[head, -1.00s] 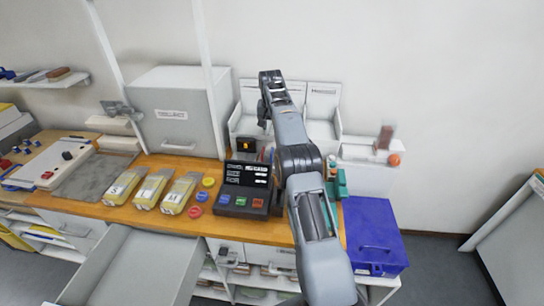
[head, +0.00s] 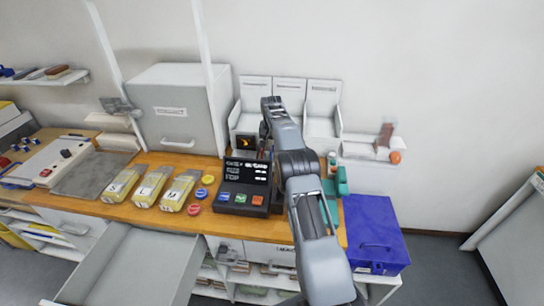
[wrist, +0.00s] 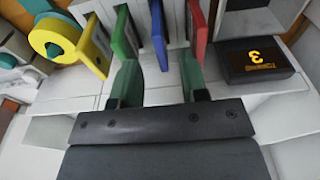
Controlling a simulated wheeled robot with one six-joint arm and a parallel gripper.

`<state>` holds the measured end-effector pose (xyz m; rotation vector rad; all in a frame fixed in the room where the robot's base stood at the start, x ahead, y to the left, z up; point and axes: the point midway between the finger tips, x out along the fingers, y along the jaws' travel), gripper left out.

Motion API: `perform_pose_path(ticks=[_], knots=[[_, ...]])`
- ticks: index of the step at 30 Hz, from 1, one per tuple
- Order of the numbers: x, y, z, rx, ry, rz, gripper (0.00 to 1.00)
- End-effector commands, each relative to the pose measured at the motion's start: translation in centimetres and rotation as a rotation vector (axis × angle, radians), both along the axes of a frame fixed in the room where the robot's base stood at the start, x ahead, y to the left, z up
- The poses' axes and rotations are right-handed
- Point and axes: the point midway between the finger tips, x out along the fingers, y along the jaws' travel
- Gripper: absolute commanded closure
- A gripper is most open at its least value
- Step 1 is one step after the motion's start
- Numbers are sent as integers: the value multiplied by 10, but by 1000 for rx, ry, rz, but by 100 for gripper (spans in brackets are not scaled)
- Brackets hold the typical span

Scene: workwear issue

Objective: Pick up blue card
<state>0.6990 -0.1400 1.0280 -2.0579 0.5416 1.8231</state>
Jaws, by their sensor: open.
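In the wrist view a blue card (wrist: 159,36) stands on edge in a white slotted holder, between a green card (wrist: 124,40) on its left and a red card (wrist: 197,32) on its right. My gripper (wrist: 160,66) is open, with its two green fingers apart. The blue card's lower end lies in line with the gap between the fingertips. I cannot tell whether it is inside the gap or just beyond it. In the head view my arm hides the gripper and the cards.
A yellow piece (wrist: 92,48) with a round ring stands left of the green card. A black display (wrist: 254,60) with an orange digit sits close on the right. In the head view a black console (head: 245,188) and a blue box (head: 374,235) flank my arm.

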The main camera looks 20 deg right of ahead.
Motion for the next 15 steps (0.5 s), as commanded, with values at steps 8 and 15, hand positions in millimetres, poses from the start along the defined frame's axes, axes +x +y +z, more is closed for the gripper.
perform_pose_path(ticks=[8, 15], knots=[[3, 0, -30, 0, 0, 0, 60], [3, 0, -34, 0, 0, 0, 60]])
